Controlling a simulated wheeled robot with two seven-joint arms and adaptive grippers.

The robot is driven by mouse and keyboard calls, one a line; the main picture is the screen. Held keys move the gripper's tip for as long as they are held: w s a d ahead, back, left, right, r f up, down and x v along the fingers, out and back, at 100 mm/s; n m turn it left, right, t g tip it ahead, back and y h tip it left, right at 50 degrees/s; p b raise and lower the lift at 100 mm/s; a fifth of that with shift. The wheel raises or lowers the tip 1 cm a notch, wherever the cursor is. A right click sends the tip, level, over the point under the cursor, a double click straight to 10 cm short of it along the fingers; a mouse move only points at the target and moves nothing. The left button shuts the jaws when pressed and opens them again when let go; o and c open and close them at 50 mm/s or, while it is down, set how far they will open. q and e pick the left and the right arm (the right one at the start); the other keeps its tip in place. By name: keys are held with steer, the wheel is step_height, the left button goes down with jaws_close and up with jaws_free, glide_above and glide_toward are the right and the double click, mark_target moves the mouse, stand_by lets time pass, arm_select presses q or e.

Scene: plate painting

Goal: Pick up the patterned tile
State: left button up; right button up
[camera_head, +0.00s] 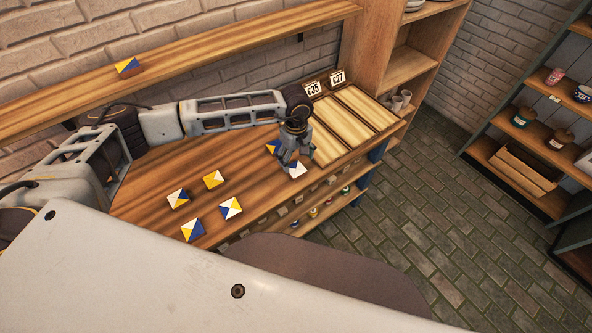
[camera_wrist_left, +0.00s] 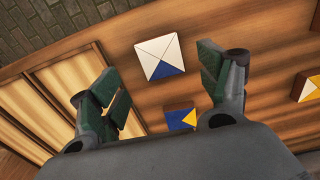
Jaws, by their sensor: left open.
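Several square patterned tiles lie on the wooden worktop. A white tile with a blue triangle (camera_head: 297,169) lies just below my left gripper (camera_head: 298,155). In the left wrist view this white-and-blue tile (camera_wrist_left: 158,55) shows between the open fingers of the left gripper (camera_wrist_left: 160,80), and nothing is held. A blue-and-yellow tile (camera_head: 272,147) lies beside the gripper, partly hidden; it also shows in the left wrist view (camera_wrist_left: 180,119). My right gripper is out of view.
A blue-and-yellow tile (camera_head: 127,66) stands on the wall shelf (camera_head: 220,52). Pale wooden panels (camera_head: 340,120) with number cards (camera_head: 337,78) lie right of the gripper. Cups (camera_head: 400,99) stand beyond them. A shelf unit (camera_head: 530,130) stands far right.

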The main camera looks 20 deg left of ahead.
mark_target(296, 169)
arm_select(q)
steer(key=shift+f, duration=0.45)
step_height(296, 169, down, 4)
steer(key=shift+s+r+p, duration=0.15)
steer(key=shift+r+p, duration=0.1)
steer(key=shift+p, duration=0.4)
steer(key=shift+f, duration=0.35)
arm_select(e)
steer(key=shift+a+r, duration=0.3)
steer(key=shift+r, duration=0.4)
arm_select(q)
steer(key=shift+c, duration=1)
steer(key=c, duration=1)
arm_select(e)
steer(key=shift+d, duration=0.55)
